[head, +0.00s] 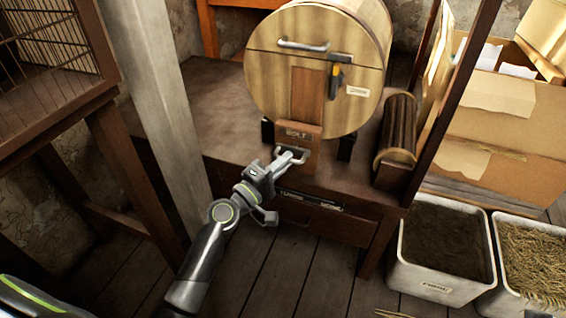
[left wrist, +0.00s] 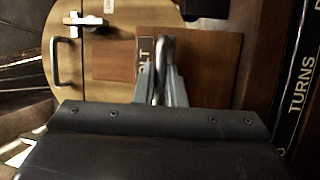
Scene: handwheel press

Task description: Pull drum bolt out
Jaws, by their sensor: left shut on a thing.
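The wooden drum (head: 268,72) lies on its side on a dark bench, its round face toward me. A wooden block labelled BOLT (head: 297,132) sits at the bottom of that face, with a metal handle (head: 297,153) on its front. My left gripper (head: 288,160) is shut on this handle. In the left wrist view the fingers (left wrist: 162,85) close around the metal bar (left wrist: 164,60), in front of the wooden block (left wrist: 205,75). The fingers hide part of the bolt label there. My right gripper is not in view.
The bench (head: 215,115) has a front drawer below the drum. A ribbed wooden roller (head: 398,130) stands to the right. Soil (head: 445,240) and straw (head: 535,260) bins sit on the floor at right. A post (head: 150,100) and a cage (head: 50,50) stand at left.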

